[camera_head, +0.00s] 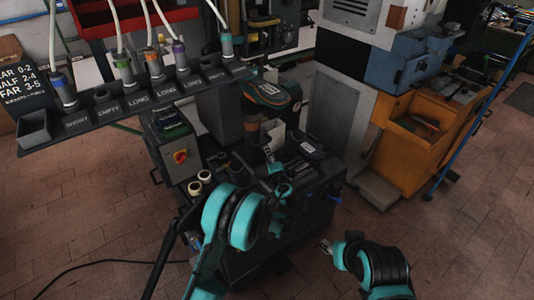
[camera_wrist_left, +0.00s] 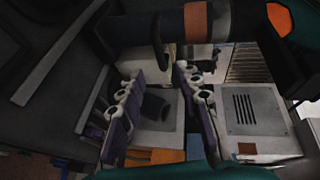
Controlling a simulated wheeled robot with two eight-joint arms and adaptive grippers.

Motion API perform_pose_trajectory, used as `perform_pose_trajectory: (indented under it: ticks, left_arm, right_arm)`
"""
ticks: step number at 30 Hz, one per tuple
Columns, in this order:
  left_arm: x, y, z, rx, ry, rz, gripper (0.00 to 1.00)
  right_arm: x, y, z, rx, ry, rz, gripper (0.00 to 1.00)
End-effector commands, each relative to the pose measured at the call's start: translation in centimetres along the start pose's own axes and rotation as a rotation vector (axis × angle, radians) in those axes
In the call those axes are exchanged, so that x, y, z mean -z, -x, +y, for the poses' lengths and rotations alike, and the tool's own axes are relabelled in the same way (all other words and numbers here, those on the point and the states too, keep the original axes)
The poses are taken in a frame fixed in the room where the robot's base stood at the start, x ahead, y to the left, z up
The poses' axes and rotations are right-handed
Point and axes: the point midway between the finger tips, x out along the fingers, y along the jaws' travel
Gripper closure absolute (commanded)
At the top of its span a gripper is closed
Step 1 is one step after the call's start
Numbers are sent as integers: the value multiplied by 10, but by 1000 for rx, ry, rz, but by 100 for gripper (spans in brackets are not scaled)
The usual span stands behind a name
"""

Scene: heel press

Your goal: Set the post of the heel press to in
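The heel press (camera_head: 265,95) appears to be the dark machine with an orange-marked head in the middle of the head view, above a dark cabinet. I cannot make out its post for certain. My left gripper (camera_head: 275,172) is just in front of the machine's pale part (camera_head: 272,135). In the left wrist view my left gripper (camera_wrist_left: 158,105) has its two fingers apart, with nothing held between them. A dark cylinder with an orange band (camera_wrist_left: 196,22) crosses above the fingers. My right gripper (camera_head: 326,245) is low at the right of the cabinet, away from the press; its opening is too small to judge.
A rack (camera_head: 130,105) with slots labelled SHORT, EMPTY and LONG stands at left, near a board (camera_head: 25,85) of text. A control box with a red knob (camera_head: 180,156) is below. An orange cabinet (camera_head: 405,155) stands right. The tiled floor (camera_head: 460,235) at lower right is clear.

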Motion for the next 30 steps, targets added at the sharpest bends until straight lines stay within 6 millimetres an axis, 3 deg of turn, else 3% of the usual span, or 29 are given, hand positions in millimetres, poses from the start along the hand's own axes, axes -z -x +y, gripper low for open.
perform_pose_trajectory:
  ticks: [13,17,23,30]
  left_arm:
    - [0,1,0,0,1,0,66]
    - [-7,3,-10,-14,23,-11,66]
    - [-57,24,-64,-108,176,-83,66]
    - [-138,91,-120,-262,438,-194,66]
  right_arm:
    - [0,0,0,0,0,0,60]
    - [0,0,0,0,0,0,60]
    - [0,0,0,0,0,0,60]
    - [0,0,0,0,0,0,60]
